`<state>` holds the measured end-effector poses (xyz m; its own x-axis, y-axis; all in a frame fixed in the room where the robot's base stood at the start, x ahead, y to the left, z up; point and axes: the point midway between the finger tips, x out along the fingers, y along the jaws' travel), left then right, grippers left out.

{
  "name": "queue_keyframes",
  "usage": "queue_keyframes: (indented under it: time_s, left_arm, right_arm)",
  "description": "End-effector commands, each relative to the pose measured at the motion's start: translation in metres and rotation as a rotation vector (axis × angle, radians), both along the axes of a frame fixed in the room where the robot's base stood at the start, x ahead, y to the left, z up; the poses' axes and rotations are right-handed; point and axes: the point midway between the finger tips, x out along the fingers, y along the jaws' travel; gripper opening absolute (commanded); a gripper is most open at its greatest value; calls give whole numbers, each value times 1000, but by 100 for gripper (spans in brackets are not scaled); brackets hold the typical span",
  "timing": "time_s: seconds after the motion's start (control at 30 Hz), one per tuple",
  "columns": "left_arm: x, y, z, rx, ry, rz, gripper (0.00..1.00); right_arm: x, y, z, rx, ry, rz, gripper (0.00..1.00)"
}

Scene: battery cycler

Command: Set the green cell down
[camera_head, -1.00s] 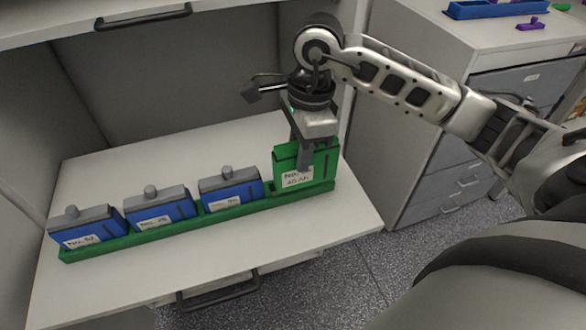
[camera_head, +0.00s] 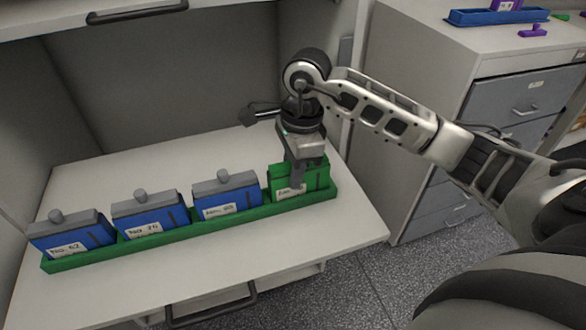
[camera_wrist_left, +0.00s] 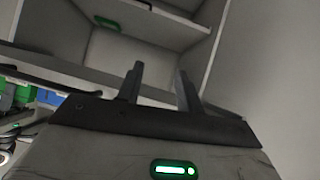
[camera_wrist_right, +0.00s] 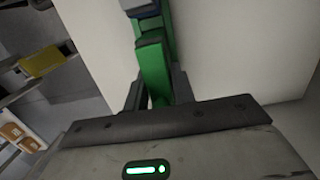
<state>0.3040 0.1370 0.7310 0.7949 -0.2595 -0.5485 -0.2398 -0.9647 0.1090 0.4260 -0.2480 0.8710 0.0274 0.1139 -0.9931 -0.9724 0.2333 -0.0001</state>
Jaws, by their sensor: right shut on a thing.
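The green cell (camera_head: 315,178) stands in the right end of the long green tray (camera_head: 150,247) in the head view. My right gripper (camera_head: 297,183) comes down over it and is shut on it. The right wrist view shows the green cell (camera_wrist_right: 153,70) between the fingers, with the tray's line beyond it. Whether the cell rests fully on the tray floor cannot be told. My left gripper (camera_wrist_left: 160,85) shows only in its own wrist view. Its fingers are apart with nothing between them.
Three blue cells with grey tops, left (camera_head: 75,236), middle (camera_head: 150,215) and right (camera_head: 228,193), stand in the same tray. The white shelf (camera_head: 110,170) has free room behind it. A drawer cabinet (camera_head: 430,90) on the right carries a blue tray (camera_head: 497,17) and a purple piece (camera_head: 533,31).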

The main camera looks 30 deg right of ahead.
Motion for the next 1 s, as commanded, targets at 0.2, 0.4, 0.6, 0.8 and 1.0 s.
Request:
queue_keyframes:
  time_s: [0.2,0.4,0.6,0.8,1.0]
  left_arm:
    - [0,0,-2,-4,2,3,36]
    - [0,0,-2,-3,1,4,36]
    - [0,1,0,2,-1,3,36]
    - [0,1,-2,0,0,4,36]
    - [-1,0,-2,-2,2,4,36]
  right_arm:
    - [0,0,-2,0,0,0,47]
    - [0,0,-2,0,1,0,47]
    - [0,-1,12,0,-3,0,47]
    - [-1,-6,53,-2,-7,-1,47]
    - [-2,-11,94,0,-5,-1,47]
